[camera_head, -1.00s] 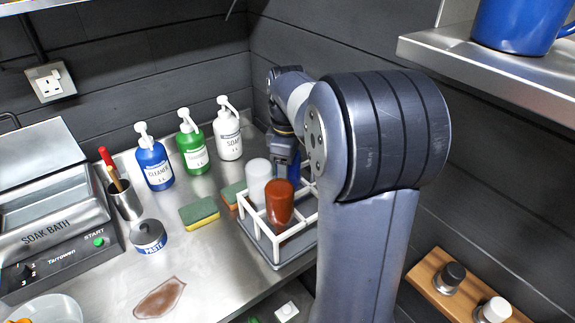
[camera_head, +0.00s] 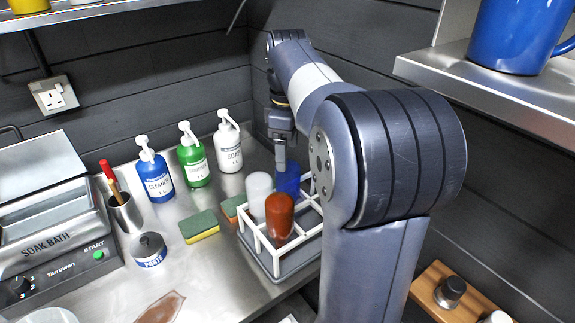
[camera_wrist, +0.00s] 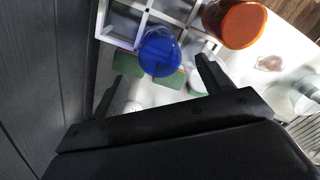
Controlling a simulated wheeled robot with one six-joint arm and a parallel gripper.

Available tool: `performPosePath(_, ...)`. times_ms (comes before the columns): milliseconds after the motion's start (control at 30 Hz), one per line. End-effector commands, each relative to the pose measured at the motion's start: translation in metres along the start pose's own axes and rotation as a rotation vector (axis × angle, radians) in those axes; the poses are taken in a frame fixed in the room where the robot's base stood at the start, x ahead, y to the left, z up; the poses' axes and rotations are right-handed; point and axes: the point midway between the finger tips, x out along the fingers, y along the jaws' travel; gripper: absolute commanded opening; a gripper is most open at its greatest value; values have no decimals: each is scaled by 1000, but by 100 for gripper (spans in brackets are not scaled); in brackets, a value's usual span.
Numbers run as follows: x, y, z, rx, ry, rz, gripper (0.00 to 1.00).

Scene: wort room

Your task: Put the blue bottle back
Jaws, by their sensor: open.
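A blue bottle (camera_head: 288,180) stands in the back part of the white-barred rack (camera_head: 296,260), partly hidden by my gripper. In the wrist view the blue bottle (camera_wrist: 160,50) shows from above at the rack's grid (camera_wrist: 172,10), between and beyond my fingers. My gripper (camera_head: 281,166) is above it, pointing down; in the wrist view the gripper (camera_wrist: 165,76) is open with nothing between its fingers. A white bottle (camera_head: 259,195) and a red-brown bottle (camera_head: 279,217) stand in the same rack. A blue pump bottle labelled cleaner (camera_head: 155,175) stands farther left.
Green (camera_head: 195,163) and white (camera_head: 228,148) pump bottles stand along the back wall. Sponges (camera_head: 199,226), a paste tin (camera_head: 150,250) and a brush cup (camera_head: 126,214) are left of the rack. A steel shelf (camera_head: 480,85) with a blue mug (camera_head: 515,35) juts out at upper right.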

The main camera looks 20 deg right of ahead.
Motion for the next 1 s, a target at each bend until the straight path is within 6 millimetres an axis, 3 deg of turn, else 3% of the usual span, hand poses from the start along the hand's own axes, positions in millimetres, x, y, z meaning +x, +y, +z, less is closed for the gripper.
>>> performPosePath(100, -18, 0, 0, 0, 0, 1, 75)
performPosePath(267, -28, 0, 0, 0, 0, -1, 75)
performPosePath(1000, -29, 0, 0, 0, 0, -1, 75)
